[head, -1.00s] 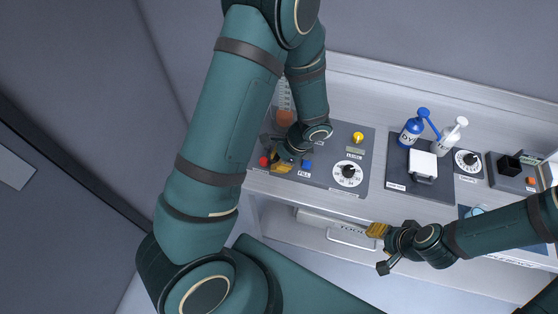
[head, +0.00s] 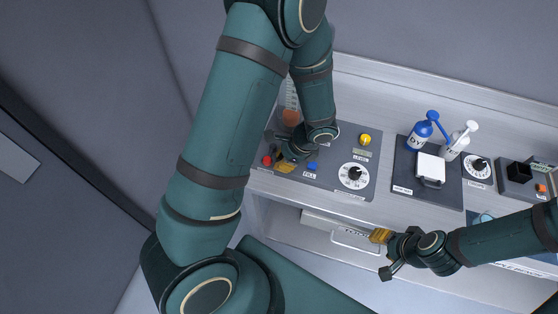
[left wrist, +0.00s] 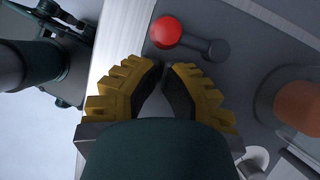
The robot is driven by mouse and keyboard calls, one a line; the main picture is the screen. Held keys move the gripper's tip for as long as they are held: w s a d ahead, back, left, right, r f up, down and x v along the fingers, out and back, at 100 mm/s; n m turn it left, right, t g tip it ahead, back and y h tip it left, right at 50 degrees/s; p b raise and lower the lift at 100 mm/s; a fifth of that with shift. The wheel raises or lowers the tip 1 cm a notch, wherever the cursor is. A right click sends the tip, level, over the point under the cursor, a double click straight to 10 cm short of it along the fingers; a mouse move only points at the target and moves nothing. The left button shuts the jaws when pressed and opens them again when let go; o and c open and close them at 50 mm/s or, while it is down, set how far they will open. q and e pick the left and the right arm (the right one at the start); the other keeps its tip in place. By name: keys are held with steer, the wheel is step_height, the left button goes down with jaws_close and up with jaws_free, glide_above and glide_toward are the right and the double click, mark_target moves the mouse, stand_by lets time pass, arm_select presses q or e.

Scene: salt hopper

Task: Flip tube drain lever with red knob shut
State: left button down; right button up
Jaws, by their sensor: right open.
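The red knob (head: 267,160) shows at the left front of the grey control panel, beside my left gripper. In the left wrist view the red knob (left wrist: 165,32) sits on a short dark lever (left wrist: 195,43) that runs right to a round dark pivot. My left gripper (left wrist: 166,72) points at the panel just below the knob, with no visible contact. Its yellow fingertips are close together with a narrow gap and nothing between them; in the head view it is partly hidden (head: 286,163). My right gripper (head: 383,255) is open and empty in front of the bench edge.
The panel (head: 330,185) also carries a blue button (head: 312,166), a black-and-white dial (head: 354,176) and a yellow knob (head: 365,140). An orange-brown part (head: 290,117) stands behind my left gripper. Blue (head: 421,134) and white (head: 458,141) bottles stand to the right.

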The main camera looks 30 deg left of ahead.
arm_select(q)
steer(key=shift+w+d, duration=0.1)
steer(key=shift+w, duration=0.05)
steer(key=p+v, duration=0.4)
steer(key=v, duration=0.1)
steer(key=shift+r, duration=0.45)
steer(key=v, duration=0.4)
steer(key=shift+w+d, duration=0.1)
steer(key=shift+d, duration=0.05)
